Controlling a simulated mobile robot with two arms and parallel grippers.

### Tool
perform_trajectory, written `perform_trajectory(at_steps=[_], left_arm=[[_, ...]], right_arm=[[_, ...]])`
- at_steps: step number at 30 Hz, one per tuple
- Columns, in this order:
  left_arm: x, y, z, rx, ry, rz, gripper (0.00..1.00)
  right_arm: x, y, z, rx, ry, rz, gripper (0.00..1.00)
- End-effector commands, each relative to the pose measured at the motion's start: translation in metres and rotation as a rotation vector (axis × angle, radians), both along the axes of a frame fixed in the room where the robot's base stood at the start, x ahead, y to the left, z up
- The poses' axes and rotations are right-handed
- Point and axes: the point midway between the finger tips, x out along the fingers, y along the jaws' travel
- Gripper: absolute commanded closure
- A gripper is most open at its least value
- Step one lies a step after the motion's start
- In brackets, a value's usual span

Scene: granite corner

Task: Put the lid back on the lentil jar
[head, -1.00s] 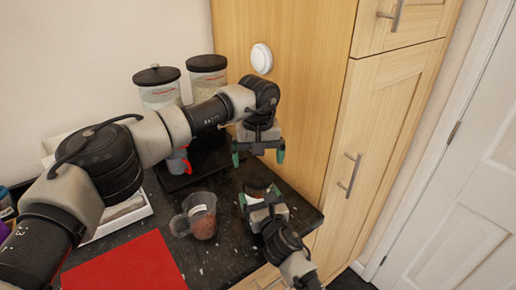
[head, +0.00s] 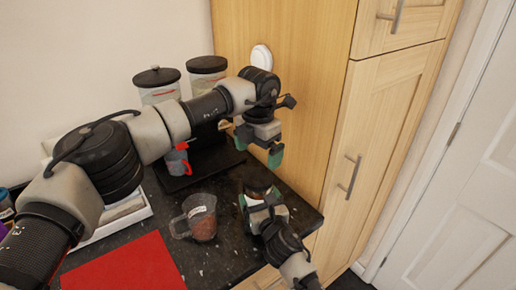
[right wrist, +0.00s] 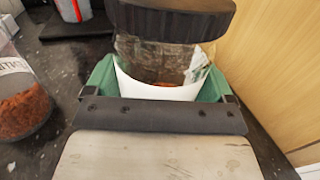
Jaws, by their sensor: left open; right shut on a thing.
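The lentil jar (head: 257,196) stands at the counter's right end. In the right wrist view the clear jar (right wrist: 165,62) has a white label and a little reddish content low down. The black lid (right wrist: 172,17) is at its mouth; I cannot tell whether it is fully seated. The lid shows as a dark disc in the head view (head: 258,184). My right gripper (head: 262,212) is shut on the jar's lower part. My left gripper (head: 258,150) is open and empty, above and apart from the lid.
A clear jug (head: 203,226) with red-brown lentils stands left of the jar. A red mat (head: 125,265) lies front left. A grey mug (head: 178,162) with a red handle is behind. Two black-lidded canisters (head: 157,90) stand at the back. A wooden cabinet (head: 300,110) borders the right.

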Motion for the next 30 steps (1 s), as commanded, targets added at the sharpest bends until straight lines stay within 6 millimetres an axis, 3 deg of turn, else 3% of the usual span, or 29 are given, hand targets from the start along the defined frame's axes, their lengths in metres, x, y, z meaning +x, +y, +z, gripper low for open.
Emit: perform_trajectory(at_steps=[6, 12, 25, 30], left_arm=[[0.000, 0.000, 0.004, -0.001, -0.001, 0.396, 0.00], [0.000, 0.000, 0.006, 0.000, 0.000, 0.576, 0.00], [0.000, 0.000, 0.004, 0.000, 0.000, 0.605, 0.00], [0.000, 0.000, -0.012, 0.003, 0.002, 0.604, 0.00]], right_arm=[[0.000, 0.000, -0.001, -0.001, 0.002, 0.000, 0.82], [0.000, 0.000, -0.001, -0.001, 0.002, 0.000, 0.82], [0.000, 0.000, -0.001, -0.001, 0.002, 0.000, 0.82], [0.000, 0.000, -0.001, -0.001, 0.002, 0.000, 0.82]])
